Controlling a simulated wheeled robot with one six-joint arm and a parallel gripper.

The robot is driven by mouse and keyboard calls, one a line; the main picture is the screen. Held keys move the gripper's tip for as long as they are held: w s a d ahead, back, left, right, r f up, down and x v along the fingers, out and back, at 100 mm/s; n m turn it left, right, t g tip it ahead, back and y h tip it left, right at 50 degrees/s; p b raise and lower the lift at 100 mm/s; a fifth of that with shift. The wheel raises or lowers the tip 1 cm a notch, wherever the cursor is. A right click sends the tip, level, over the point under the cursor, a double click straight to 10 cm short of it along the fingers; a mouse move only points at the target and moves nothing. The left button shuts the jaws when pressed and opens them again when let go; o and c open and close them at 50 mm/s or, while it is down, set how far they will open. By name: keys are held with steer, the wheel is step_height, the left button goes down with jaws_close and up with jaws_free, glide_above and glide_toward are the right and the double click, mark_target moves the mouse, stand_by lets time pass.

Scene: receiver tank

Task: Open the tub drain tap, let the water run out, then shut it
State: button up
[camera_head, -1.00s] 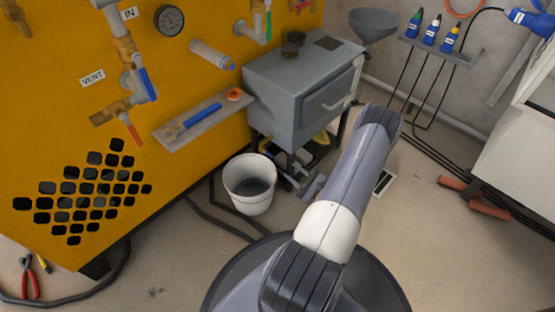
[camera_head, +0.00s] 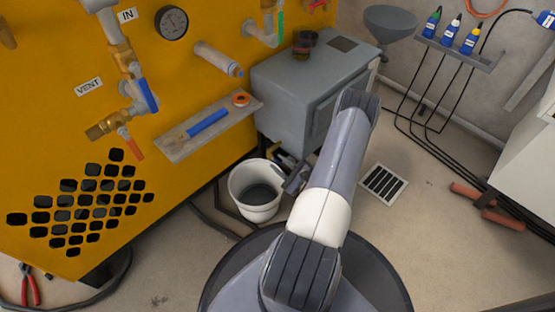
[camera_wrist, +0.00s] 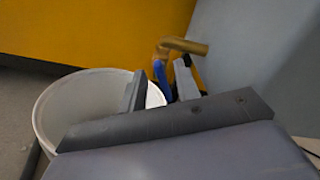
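The grey tub (camera_head: 285,112) stands against the yellow tank, and its side fills the right of the wrist view (camera_wrist: 255,60). In the wrist view its drain tap shows as a brass pipe (camera_wrist: 186,46) with a blue lever (camera_wrist: 161,76) hanging down. My gripper (camera_wrist: 160,88) is open, one finger left of the lever and one right; I cannot tell whether either touches it. The white bucket (camera_head: 257,212) stands on the floor by the tub, and also shows under the left finger in the wrist view (camera_wrist: 62,105). In the head view my gripper (camera_head: 287,172) is small, beside the bucket; the tap is hidden there.
A shelf (camera_head: 178,148) with a blue-handled tool juts from the yellow tank (camera_head: 215,20) above the bucket. A floor grate (camera_head: 383,184) lies right of my arm. The floor front right is clear.

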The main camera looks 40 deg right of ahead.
steer(key=shift+c, duration=0.4)
jaws_close()
steer(key=shift+f+n+b, duration=0.1)
steer(key=shift+n+b, duration=0.45)
steer(key=shift+n, duration=0.65)
steer(key=n, duration=0.9)
steer(key=shift+n, duration=0.3)
steer(key=shift+o, duration=0.4)
jaws_free()
